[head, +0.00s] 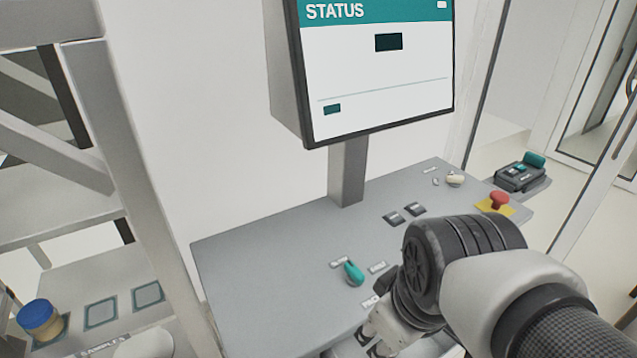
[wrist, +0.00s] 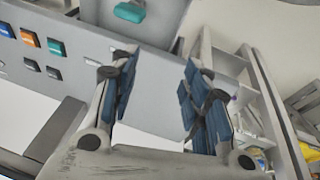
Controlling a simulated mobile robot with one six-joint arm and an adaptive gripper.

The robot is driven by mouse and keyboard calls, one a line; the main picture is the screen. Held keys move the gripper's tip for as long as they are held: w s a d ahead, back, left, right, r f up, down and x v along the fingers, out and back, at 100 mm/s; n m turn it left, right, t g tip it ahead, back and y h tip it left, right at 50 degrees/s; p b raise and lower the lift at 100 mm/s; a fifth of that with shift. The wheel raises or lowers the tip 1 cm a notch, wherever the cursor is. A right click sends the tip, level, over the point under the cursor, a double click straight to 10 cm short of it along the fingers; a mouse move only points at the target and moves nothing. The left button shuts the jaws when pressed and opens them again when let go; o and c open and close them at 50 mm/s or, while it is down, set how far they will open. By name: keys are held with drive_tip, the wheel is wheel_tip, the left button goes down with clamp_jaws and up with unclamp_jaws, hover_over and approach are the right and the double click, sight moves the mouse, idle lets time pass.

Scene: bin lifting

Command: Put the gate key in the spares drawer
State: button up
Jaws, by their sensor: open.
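My gripper (head: 374,340) is low in front of the grey console, near its front edge. In the wrist view its two dark-padded fingers (wrist: 157,75) stand apart, with nothing held between them. A plain pale grey panel (wrist: 152,98) shows between the fingers; I cannot tell whether it belongs to a drawer. I cannot pick out the gate key for sure. A small silvery item (head: 436,181) lies beside a cream knob (head: 455,178) at the console's far right, too small to identify. No drawer marked for spares is readable.
The grey console (head: 260,255) carries a teal knob (head: 353,273), dark switches and a red stop button (head: 499,200). A status screen (head: 378,70) rises behind. A blue-lidded jar (head: 38,318) stands left beside a grey frame. The console's left top is clear.

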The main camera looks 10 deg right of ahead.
drive_tip(key=shift+s+a+r+m+t, duration=0.15)
drive_tip(key=shift+s+a+m, duration=0.1)
drive_tip(key=shift+s+m, duration=0.5)
drive_tip(key=shift+s+a+r+m+t, duration=0.25)
drive_tip(key=shift+s+m, duration=0.15)
drive_tip(key=shift+m, duration=0.5)
drive_tip(key=shift+s+a+r+m+t, duration=0.1)
drive_tip(key=shift+s+a+m, duration=0.15)
drive_tip(key=shift+s+m, duration=0.5)
drive_tip(key=shift+w, duration=0.2)
drive_tip(key=shift+c, duration=0.2)
